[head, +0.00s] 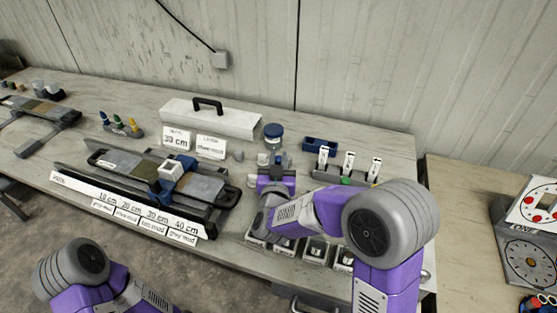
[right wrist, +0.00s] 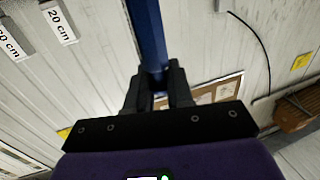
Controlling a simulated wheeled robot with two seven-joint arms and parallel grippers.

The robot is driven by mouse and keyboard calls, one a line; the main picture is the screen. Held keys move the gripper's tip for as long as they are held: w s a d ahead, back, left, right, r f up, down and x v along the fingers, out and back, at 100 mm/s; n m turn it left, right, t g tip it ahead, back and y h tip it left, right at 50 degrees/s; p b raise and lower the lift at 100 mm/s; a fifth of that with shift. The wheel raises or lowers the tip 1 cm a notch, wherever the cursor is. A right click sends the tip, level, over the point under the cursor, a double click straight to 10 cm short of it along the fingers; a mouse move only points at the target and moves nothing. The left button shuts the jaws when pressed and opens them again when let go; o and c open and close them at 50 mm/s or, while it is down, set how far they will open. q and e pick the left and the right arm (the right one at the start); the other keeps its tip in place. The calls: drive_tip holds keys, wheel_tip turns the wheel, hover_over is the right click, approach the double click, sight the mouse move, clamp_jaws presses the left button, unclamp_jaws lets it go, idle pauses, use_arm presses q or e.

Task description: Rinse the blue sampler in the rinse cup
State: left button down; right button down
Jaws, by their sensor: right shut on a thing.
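My right gripper (head: 276,172) is over the table right of the core rack. In the right wrist view its fingers (right wrist: 158,88) are shut on a long dark blue bar, seemingly the blue sampler (right wrist: 147,38). The sampler cannot be made out clearly in the head view. A clear jar with a blue top (head: 273,131) stands just behind the gripper, and a small pale cup (head: 263,158) is close beside the gripper. I cannot tell which is the rinse cup. My left gripper is out of view; only part of that arm shows at lower left.
The core rack (head: 75,176) with labelled strips lies left of the gripper. A holder (head: 119,130) with coloured pieces and a white case (head: 230,122) stand behind it. A grey rack with white tags (head: 330,177) is to the right. Small trays (head: 317,252) lie under my right arm.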

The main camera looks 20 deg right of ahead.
drive_tip(key=shift+f, duration=0.45)
drive_tip(key=shift+r, duration=0.2)
drive_tip(key=shift+r+p, duration=0.35)
drive_tip(key=shift+r, duration=0.25)
drive_tip(key=shift+f, duration=0.15)
drive_tip(key=shift+f+b, duration=0.65)
drive_tip(key=shift+b, duration=0.1)
drive_tip(key=shift+r, duration=0.1)
